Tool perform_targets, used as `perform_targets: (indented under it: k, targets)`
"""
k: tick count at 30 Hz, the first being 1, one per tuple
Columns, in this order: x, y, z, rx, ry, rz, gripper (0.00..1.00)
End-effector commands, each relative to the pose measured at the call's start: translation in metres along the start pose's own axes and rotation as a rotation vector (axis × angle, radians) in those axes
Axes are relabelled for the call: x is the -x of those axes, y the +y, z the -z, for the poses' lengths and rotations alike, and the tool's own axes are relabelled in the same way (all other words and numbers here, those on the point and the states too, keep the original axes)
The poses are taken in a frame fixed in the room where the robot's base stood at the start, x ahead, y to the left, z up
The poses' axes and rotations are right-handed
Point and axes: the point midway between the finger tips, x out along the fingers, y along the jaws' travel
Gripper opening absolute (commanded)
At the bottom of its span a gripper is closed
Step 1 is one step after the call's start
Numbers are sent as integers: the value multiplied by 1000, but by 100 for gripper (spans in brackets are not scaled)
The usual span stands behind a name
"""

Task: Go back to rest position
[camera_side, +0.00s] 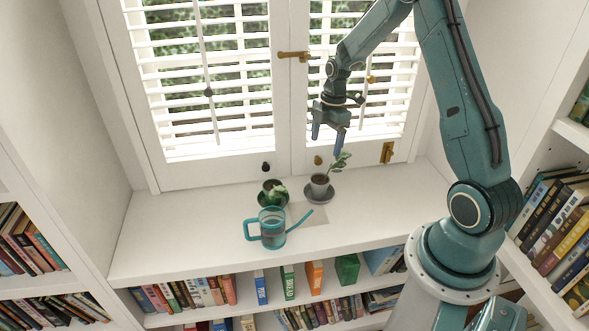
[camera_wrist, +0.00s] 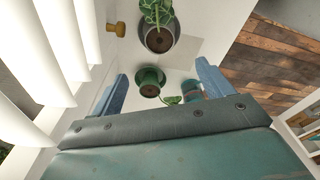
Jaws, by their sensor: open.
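My gripper (camera_side: 327,142) hangs above the white sill in front of the shutters, with its fingers apart and nothing between them. In the wrist view its two blue fingers (camera_wrist: 162,73) are spread, well above the pots. A small plant in a grey pot (camera_side: 320,187) stands on a grey saucer (camera_side: 311,199) below and slightly left of my gripper. It also shows at the top of the wrist view (camera_wrist: 160,40).
A green pot (camera_side: 265,199) with a plant and a translucent teal watering can (camera_side: 272,236) stand on the sill (camera_side: 170,225). Bookshelves flank it and run below. The shutters (camera_side: 205,90) are close behind my gripper. A brass handle (camera_side: 294,55) sticks out.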

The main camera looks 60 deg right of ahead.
Motion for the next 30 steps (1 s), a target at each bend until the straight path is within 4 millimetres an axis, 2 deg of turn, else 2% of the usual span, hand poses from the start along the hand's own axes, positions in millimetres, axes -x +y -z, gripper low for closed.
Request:
perform_targets:
  k: [5, 14, 21, 30]
  targets:
    - [23, -5, 16, -50, -11, -24, 79]
    - [83, -30, 59, -219, -26, -95, 79]
    - [126, -61, 91, -369, -17, -157, 79]
    - [168, -109, 123, -556, 21, -234, 79]
